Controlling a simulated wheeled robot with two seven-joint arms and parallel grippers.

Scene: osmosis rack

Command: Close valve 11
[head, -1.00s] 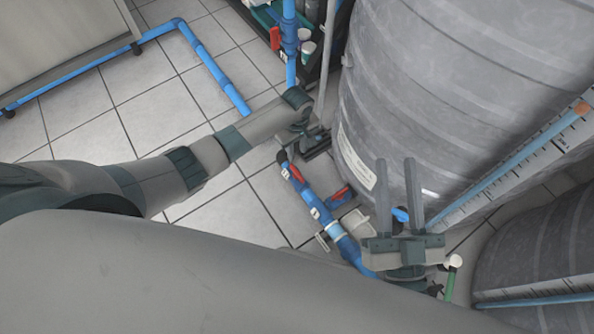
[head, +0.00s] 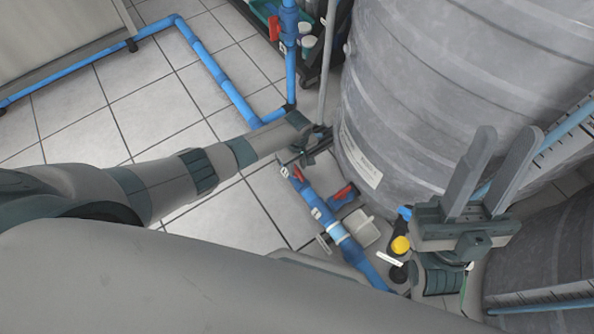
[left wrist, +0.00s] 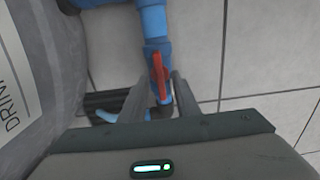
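A blue pipe (head: 328,222) with red-handled valves runs along the floor beside the grey tank. One red handle (head: 297,173) is at its upper end, and a second red handle (head: 342,192) is beside it. White number tags (head: 316,213) on the pipe are too small to read. My left gripper (head: 303,156) is just above the upper-end valve. In the left wrist view a red handle (left wrist: 159,72) lies between the two spread fingers; I cannot tell whether they touch it. My right gripper (head: 506,165) is open and empty at the right, fingers pointing up.
The large grey tank (head: 420,90) fills the upper right, with a second dark tank (head: 545,250) below it. A yellow-capped fitting (head: 401,245) is near my right gripper. Tiled floor (head: 130,75) is free at left.

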